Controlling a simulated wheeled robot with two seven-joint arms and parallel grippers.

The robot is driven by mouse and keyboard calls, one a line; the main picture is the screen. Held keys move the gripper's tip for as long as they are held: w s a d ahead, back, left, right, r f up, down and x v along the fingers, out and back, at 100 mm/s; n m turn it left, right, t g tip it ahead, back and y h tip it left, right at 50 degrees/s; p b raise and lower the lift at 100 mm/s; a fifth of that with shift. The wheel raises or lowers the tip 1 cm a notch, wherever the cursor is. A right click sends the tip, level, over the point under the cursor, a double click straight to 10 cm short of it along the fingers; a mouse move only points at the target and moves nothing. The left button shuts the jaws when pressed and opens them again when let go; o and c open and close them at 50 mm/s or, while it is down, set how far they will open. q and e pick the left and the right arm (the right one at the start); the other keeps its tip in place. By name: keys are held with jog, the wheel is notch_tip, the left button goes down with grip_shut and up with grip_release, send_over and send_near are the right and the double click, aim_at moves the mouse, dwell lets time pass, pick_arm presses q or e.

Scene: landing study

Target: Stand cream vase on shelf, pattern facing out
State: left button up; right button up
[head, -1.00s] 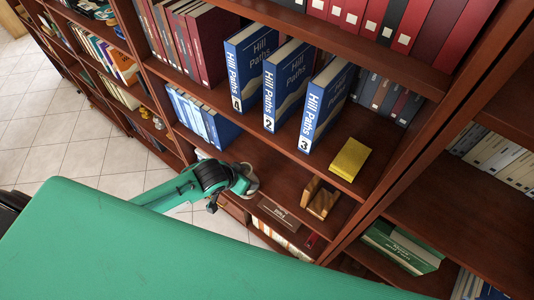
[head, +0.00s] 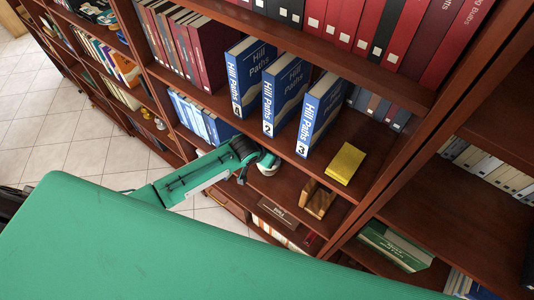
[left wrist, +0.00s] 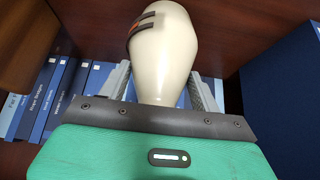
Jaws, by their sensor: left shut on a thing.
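The cream vase (left wrist: 165,60) fills the middle of the left wrist view, with a dark and orange striped pattern (left wrist: 140,30) at its upper left. My left gripper (left wrist: 162,88) has a finger on each side of its narrower part and is shut on it. In the head view, my left gripper (head: 258,159) is at the front of the wooden bookcase, below the numbered Hill Paths books. A small whitish part of the vase (head: 268,168) shows beside it there; the rest is hidden. My right gripper is out of view.
Three blue Hill Paths books (head: 285,92) stand above the gripper. A yellow block (head: 345,163) lies to the right, with a wooden object (head: 318,201) below it. Blue volumes (left wrist: 65,90) show left of the vase, and a dark blue panel (left wrist: 285,95) stands close on its right.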

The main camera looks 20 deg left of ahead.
pick_arm(q)
jog(key=o, duration=1.4)
jog(key=shift+f, duration=0.15)
jog(key=shift+b+v, duration=0.8)
jog(key=shift+v, duration=3.15)
jog(key=shift+w+d, duration=0.1)
